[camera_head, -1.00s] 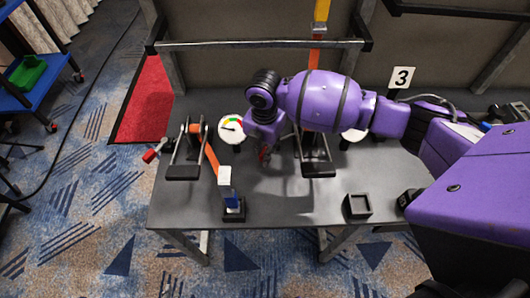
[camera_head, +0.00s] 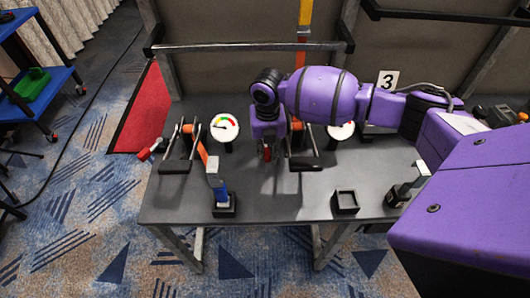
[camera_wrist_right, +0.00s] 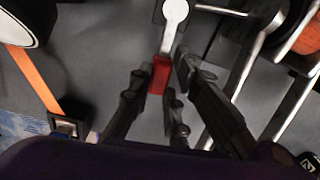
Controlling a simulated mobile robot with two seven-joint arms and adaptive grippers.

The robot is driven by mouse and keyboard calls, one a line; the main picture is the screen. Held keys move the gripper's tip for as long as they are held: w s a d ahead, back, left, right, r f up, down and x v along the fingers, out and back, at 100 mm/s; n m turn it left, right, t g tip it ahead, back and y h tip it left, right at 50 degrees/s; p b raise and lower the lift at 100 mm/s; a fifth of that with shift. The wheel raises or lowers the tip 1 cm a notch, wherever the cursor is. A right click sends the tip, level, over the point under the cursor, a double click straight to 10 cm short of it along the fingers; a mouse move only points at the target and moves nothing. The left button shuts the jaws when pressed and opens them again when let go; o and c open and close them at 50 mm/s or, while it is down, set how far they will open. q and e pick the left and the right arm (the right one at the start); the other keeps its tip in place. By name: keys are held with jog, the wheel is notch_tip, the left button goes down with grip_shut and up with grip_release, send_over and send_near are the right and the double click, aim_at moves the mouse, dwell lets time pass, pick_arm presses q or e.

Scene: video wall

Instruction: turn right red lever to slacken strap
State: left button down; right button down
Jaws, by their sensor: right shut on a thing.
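My right gripper (camera_wrist_right: 160,82) is shut on the red handle of the right lever (camera_wrist_right: 159,75), which lies between the fingers. The lever's grey arm runs from the handle to a round pale pivot at the top of the wrist view. In the head view the right gripper (camera_head: 266,143) points down beside the right strap frame (camera_head: 307,165), and a bit of the red handle (camera_head: 267,154) shows under it. The orange strap (camera_head: 303,38) rises behind my right arm, which hides its lower part. My left gripper is not in view.
A left strap frame (camera_head: 175,166) with its own red lever (camera_head: 146,152) stands on the grey table (camera_head: 275,206). Gauges (camera_head: 224,127) stand behind.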

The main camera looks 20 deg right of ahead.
jog(key=shift+s+d+n, duration=0.15)
jog(key=shift+d+n, duration=0.25)
jog(key=shift+n, duration=0.2)
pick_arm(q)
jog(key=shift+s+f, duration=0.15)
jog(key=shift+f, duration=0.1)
pick_arm(e)
jog(key=shift+d, duration=0.1)
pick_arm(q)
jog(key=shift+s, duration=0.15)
pick_arm(e)
jog(key=c, duration=1.6)
grip_release()
jog(key=shift+c, duration=0.2)
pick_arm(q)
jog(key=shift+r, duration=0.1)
